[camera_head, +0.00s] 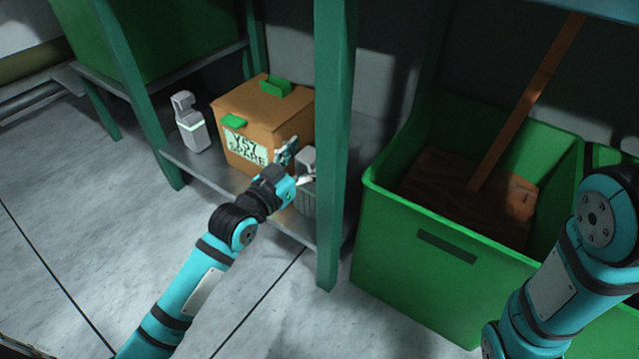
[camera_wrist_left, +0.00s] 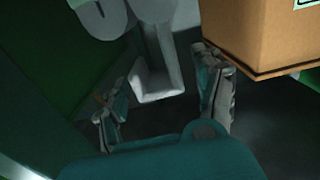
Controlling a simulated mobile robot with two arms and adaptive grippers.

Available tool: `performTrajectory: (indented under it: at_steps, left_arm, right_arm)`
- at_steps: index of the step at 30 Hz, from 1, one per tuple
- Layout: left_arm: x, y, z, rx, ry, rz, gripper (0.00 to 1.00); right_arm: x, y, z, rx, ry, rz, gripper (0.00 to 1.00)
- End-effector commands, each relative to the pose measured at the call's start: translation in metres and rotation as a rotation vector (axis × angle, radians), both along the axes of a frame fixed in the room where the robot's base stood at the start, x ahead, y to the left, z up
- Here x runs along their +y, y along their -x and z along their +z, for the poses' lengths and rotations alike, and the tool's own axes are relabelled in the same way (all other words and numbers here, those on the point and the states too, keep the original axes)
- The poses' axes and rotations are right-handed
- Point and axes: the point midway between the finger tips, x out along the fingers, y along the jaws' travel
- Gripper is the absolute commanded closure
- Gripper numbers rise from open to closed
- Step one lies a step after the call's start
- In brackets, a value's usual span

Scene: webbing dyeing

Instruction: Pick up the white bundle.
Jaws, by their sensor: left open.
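A small whitish object (camera_head: 307,157) is on the lower shelf between the cardboard box and the green post. I cannot tell for sure that it is the white bundle. My left gripper (camera_head: 296,167) is open right beside it, in front of the box's right side. In the left wrist view a pale grey-white piece (camera_wrist_left: 158,80) with a flat squared end lies between and beyond the open fingers of the left gripper (camera_wrist_left: 165,92). Contact is not clear. My right arm shows at the right, but its gripper is out of view.
The cardboard box (camera_head: 245,103) marked "Y57 SPARE" stands close to the left gripper. A grey-white bottle (camera_head: 191,123) stands left of it. A green post (camera_head: 334,150) rises just right of the gripper. A large green bin (camera_head: 400,250) stands further right.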

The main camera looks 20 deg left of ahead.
Motion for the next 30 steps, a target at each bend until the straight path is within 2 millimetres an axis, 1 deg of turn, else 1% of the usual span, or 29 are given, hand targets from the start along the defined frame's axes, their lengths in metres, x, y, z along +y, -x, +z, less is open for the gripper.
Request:
performTrajectory:
  at_steps: [1, 8, 11, 24, 30]
  left_arm:
    - [0.0007, 0.0004, -0.0018, 0.000, 0.000, 0.001, 0.32]
    - [0.0010, 0.0006, 0.0004, 0.000, 0.000, 0.001, 0.32]
    - [0.0008, 0.0005, 0.0003, 0.000, 0.000, 0.001, 0.42]
    - [0.0008, 0.0005, 0.0000, 0.000, 0.000, 0.000, 1.00]
    - [0.0009, 0.0004, 0.0009, -0.002, 0.001, 0.001, 1.00]
  right_arm:
    - [0.0001, -0.0002, -0.0039, 0.000, 0.001, 0.000, 0.60]
    - [0.0005, -0.0015, -0.0028, 0.002, 0.002, -0.002, 0.60]
    - [0.0001, 0.0005, -0.0030, -0.002, 0.001, -0.001, 0.60]
    - [-0.0002, 0.0008, -0.0031, -0.002, 0.000, 0.000, 0.60]
    - [-0.0002, 0.0004, -0.0030, -0.001, 0.000, 0.000, 0.60]
